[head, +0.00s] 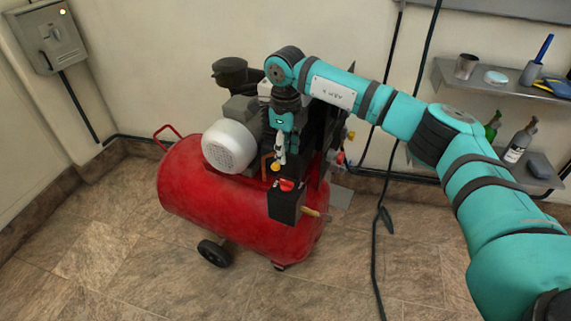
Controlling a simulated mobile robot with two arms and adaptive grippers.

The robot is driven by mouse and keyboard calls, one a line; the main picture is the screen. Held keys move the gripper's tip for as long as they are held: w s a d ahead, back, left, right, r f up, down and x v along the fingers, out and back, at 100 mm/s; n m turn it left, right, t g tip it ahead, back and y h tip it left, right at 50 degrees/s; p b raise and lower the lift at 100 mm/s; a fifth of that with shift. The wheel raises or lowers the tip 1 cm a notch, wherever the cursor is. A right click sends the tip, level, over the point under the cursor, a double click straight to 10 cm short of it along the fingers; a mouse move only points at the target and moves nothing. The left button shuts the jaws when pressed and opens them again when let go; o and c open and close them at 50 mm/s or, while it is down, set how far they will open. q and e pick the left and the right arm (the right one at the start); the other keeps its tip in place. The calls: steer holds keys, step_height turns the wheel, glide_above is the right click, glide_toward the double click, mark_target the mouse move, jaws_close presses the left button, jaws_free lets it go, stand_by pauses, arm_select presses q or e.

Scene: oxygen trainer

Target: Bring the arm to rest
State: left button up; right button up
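My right arm comes in from the right and bends down over a red compressor. My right gripper (279,158) hangs pointing down above the compressor's top, close to a yellow knob (275,167) and a red knob (287,185) on a black box (286,207). It is too small in view to tell whether its fingers are open or shut, or whether they touch the knob. My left gripper is not in view.
The compressor (190,180) stands on a tiled floor with wheels. A grey switch box (48,38) hangs on the left wall. Shelves (495,85) with a cup (466,66) and bottles are at right, partly behind my arm. A black cable (376,250) hangs to the floor.

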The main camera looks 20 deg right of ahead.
steer(key=shift+r, duration=0.9)
